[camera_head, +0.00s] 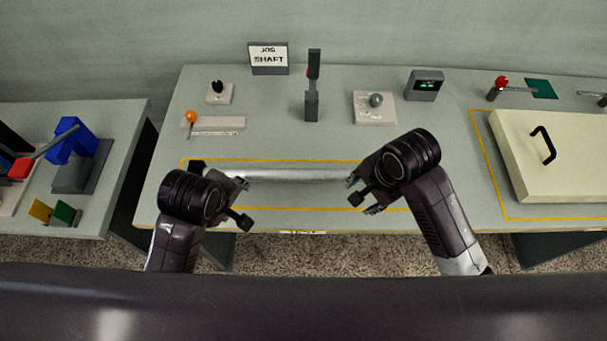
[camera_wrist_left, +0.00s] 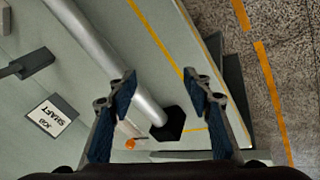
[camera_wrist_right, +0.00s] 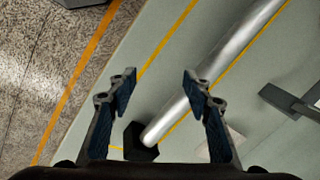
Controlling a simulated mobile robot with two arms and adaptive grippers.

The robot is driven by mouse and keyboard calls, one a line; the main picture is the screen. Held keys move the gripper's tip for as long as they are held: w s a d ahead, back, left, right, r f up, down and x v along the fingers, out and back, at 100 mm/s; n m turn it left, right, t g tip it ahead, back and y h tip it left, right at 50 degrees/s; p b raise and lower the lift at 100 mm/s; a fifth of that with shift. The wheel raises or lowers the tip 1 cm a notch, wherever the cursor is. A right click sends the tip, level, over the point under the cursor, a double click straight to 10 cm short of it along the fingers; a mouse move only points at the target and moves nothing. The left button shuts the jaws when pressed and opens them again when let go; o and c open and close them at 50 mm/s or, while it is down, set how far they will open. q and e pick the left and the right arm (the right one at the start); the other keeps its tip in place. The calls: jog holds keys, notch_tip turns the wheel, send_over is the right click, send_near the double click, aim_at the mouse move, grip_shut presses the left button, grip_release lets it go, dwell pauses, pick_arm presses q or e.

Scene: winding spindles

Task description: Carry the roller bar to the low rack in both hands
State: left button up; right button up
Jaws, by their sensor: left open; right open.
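The roller bar (camera_head: 295,174) is a plain silver cylinder lying level inside a yellow-outlined area of the bench. A black end block (camera_head: 197,167) shows at its left end; the right end is hidden behind my right gripper. My left gripper (camera_head: 241,200) is open near the bar's left part. In the left wrist view the bar (camera_wrist_left: 112,62) runs to a black block (camera_wrist_left: 169,124) between the open fingers. My right gripper (camera_head: 363,196) is open near the bar's right part. In the right wrist view the bar (camera_wrist_right: 215,65) ends at another black block (camera_wrist_right: 139,141). I cannot make out the low rack.
Behind the bar stand a "JOG SHAFT" sign (camera_head: 268,58), an upright lever (camera_head: 312,90), a grey knob (camera_head: 376,100) and a green-lit box (camera_head: 425,85). A cream lidded box (camera_head: 560,170) is at right. A side table (camera_head: 105,190) with a blue fixture (camera_head: 72,140) is at left.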

aim_at(247, 175)
jog(key=w+r+m, duration=0.1)
jog(key=w+m, duration=0.1)
jog(key=w+d+r+m+h, duration=0.1)
jog(key=w+m, duration=0.1)
jog(key=w+d+r+m, duration=0.1)
jog(key=w+m, duration=0.1)
jog(key=m, duration=0.1)
jog(key=shift+w+r+g, duration=0.15)
jog(key=shift+r+g, duration=0.15)
jog(key=shift+r, duration=0.05)
pick_arm(q)
jog(key=w+d+r+n, duration=0.1)
jog(key=w+r+n, duration=0.1)
jog(key=w+n, duration=0.3)
jog(key=shift+w+d+r+n+t, duration=0.2)
jog(key=shift+w+d+n+t, duration=0.15)
jog(key=shift+n, duration=0.35)
jog(key=shift+a, duration=0.1)
jog(key=shift+x, duration=3.95)
pick_arm(e)
jog(key=shift+w+f, duration=0.2)
jog(key=shift+f, duration=1.1)
jog(key=shift+w+f, duration=0.15)
jog(key=shift+f, duration=1.1)
jog(key=shift+w+f, duration=0.2)
jog(key=shift+f, duration=1.1)
pick_arm(q)
grip_shut()
pick_arm(e)
grip_shut()
